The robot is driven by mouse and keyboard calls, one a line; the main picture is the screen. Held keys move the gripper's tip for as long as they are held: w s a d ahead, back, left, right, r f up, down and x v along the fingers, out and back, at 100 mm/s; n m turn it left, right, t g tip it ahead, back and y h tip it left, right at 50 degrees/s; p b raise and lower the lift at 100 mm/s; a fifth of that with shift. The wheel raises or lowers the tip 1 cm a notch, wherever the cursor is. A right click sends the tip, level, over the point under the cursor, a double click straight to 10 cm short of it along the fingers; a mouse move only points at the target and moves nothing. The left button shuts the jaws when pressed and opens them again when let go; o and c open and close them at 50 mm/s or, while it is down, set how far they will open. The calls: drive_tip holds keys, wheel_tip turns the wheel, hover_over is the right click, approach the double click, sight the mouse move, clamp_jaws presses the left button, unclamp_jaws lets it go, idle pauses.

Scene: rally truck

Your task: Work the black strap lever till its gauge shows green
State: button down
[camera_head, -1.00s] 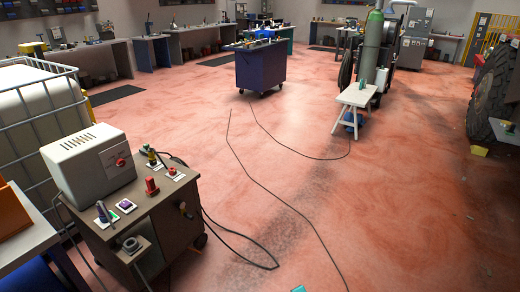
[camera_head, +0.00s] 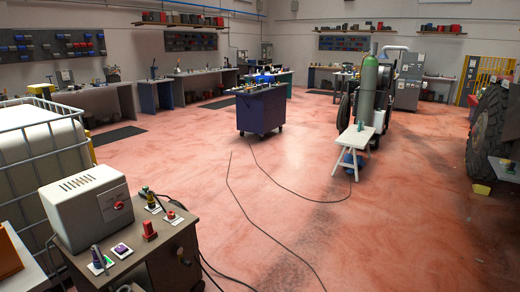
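I cannot make out a black strap lever or its gauge for certain in this wide view. My gripper is not in view. A large wheel with a dark tyre (camera_head: 490,130), likely the truck's, shows at the right edge. A dark brown cart (camera_head: 172,255) stands at the lower left. It carries a grey box-shaped machine (camera_head: 88,205) with a red knob, and several small red, purple and dark handles or controls. These are too small to tell apart further.
A dark blue wheeled cabinet (camera_head: 260,110) stands mid-floor. A white stool (camera_head: 355,142) stands before a green gas cylinder (camera_head: 367,90). A caged white tank (camera_head: 40,140) is at the left. Cables (camera_head: 262,228) cross the red floor. The floor's lower right is open.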

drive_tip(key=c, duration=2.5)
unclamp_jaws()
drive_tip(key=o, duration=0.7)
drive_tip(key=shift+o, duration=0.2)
